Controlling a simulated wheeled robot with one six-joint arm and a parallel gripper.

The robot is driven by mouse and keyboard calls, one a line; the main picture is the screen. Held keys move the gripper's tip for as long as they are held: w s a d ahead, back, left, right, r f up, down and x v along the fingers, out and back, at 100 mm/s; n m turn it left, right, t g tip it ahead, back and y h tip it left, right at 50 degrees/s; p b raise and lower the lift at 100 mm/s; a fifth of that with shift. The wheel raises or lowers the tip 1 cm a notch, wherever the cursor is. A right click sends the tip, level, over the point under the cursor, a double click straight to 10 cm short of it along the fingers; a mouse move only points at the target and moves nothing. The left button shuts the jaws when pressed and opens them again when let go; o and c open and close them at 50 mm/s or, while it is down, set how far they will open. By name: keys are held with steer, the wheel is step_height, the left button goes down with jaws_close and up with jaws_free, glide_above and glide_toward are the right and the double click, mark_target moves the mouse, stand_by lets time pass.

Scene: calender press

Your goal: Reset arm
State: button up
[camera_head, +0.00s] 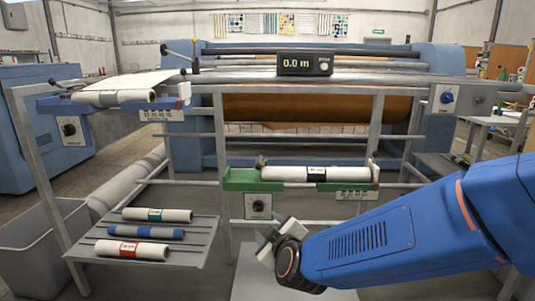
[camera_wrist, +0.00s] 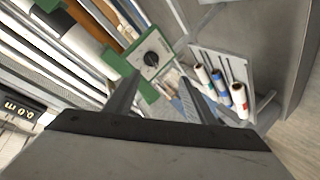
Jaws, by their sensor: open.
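My arm reaches in from the right edge of the head view. My gripper (camera_head: 268,240) is in front of the press, below the green roll holder (camera_head: 240,180). In the wrist view my gripper (camera_wrist: 160,95) shows two dark fingers spread apart with nothing between them. The green holder (camera_wrist: 125,65) with its dark knob lies beyond the fingers in that view. A white roll with a black band (camera_head: 315,174) rests in the green holder.
A grey rack (camera_head: 190,250) at lower left holds rolls with green, blue and red bands. A blue holder (camera_head: 75,105) carries a white roll at upper left. A grey bin (camera_head: 40,265) stands far left. A display (camera_head: 305,64) reads 0.0 m.

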steer(key=s+d+f+m+g+h, duration=0.1)
steer(key=s+d+m+g+h, duration=0.3)
steer(key=s+d, duration=2.2)
steer(key=d+m+g, duration=0.3)
steer(key=m+g, duration=0.1)
steer(key=m, duration=0.3)
steer(key=shift+s+g, duration=0.3)
steer(key=shift+g, duration=0.1)
